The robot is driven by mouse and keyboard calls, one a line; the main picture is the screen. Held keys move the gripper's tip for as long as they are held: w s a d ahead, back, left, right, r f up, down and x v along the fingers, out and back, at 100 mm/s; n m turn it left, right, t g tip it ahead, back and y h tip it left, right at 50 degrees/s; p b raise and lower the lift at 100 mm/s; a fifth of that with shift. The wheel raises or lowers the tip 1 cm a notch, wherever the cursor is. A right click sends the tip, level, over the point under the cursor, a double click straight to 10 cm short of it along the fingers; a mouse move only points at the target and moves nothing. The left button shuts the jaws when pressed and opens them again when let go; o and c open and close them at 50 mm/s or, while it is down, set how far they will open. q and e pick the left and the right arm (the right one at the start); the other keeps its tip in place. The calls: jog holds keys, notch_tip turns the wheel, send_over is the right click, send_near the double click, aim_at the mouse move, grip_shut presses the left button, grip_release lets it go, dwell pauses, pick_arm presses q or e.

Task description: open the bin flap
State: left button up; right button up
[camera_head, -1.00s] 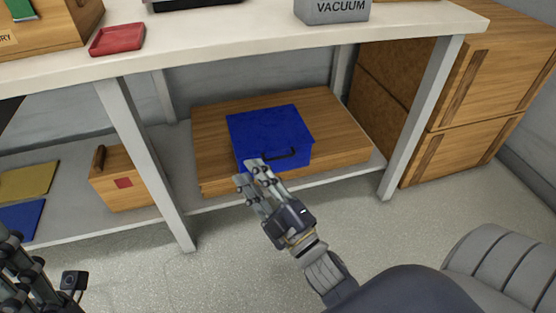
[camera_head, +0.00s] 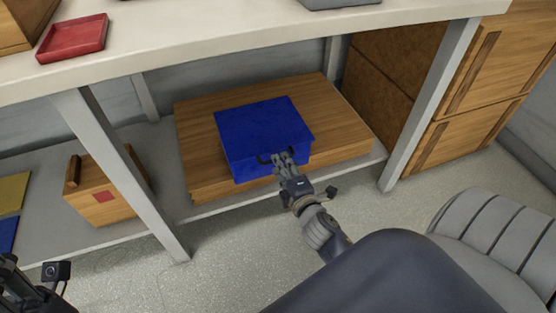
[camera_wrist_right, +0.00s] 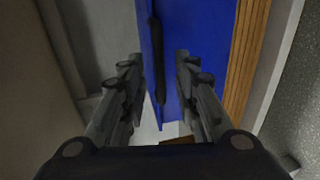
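The blue bin (camera_head: 262,125) sits on a wooden board under the white table, and its flap looks closed. Its dark handle (camera_head: 264,158) is on the front face, partly hidden by my right gripper (camera_head: 283,157). In the right wrist view, the handle (camera_wrist_right: 158,55) lies between the two fingers of the right gripper (camera_wrist_right: 157,68). The fingers are apart, with gaps on both sides of the handle. My left gripper (camera_head: 18,285) shows only in part at the lower left corner, and its fingers cannot be judged.
The wooden board (camera_head: 345,110) rests on a low shelf between two grey table legs (camera_head: 430,110). A wooden box with a red patch (camera_head: 110,190) stands left of the near leg. Stacked wooden crates (camera_head: 480,90) stand at right. The floor in front is clear.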

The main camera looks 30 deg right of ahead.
jog(key=shift+b+x, duration=0.35)
jog(key=shift+x, duration=1.55)
jog(key=shift+c, duration=0.6)
grip_shut()
